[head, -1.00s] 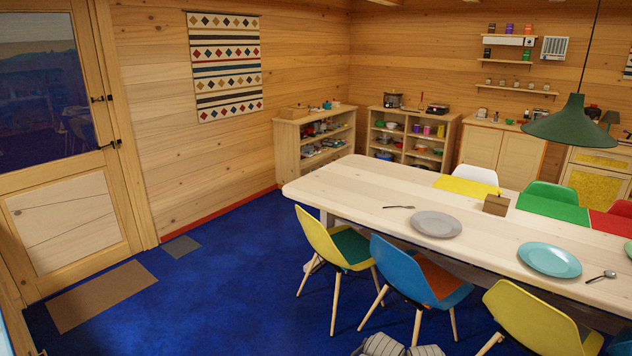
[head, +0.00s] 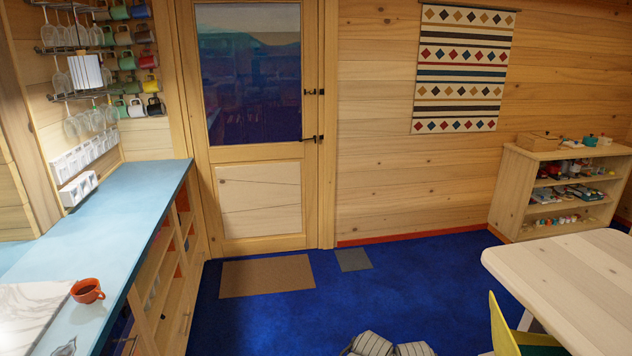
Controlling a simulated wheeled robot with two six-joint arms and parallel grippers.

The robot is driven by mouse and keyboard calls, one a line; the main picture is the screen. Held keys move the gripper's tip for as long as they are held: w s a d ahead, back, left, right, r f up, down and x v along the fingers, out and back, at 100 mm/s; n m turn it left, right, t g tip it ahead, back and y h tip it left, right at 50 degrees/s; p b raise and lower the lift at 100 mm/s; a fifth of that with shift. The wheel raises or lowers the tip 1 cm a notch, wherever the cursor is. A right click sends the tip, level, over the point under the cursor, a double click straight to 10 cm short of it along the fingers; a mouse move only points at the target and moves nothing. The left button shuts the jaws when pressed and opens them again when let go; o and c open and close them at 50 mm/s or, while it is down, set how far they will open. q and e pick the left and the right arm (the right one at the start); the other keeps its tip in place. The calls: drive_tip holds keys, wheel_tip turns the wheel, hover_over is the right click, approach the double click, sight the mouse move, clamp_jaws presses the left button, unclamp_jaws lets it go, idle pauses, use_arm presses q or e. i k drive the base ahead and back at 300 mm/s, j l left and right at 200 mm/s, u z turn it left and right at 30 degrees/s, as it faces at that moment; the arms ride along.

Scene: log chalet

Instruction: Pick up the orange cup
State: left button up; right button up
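An orange cup (head: 87,291) stands upright on the blue counter (head: 125,222) at the lower left of the head view, beside a white marbled board (head: 32,312). Its dark inside shows from above. Grey striped parts at the bottom edge of the view appear to be mine. Neither of my grippers can be made out, and nothing of mine is near the cup.
Hanging mugs (head: 138,62) and glasses line the wall above the counter. A door (head: 263,200) with a brown mat (head: 266,276) is ahead. Blue floor (head: 388,286) lies open between the counter and the wooden table (head: 575,282) at right. A low shelf (head: 562,190) stands behind.

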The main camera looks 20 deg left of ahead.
sight(86, 291)
drive_tip(key=i+j+u, duration=0.2)
drive_tip(key=u, duration=0.25)
drive_tip(key=i+u, duration=0.7)
drive_tip(key=u, duration=0.2)
drive_tip(key=i+l+u, duration=0.15)
drive_tip(key=i+u, duration=0.15)
drive_tip(key=u, duration=0.15)
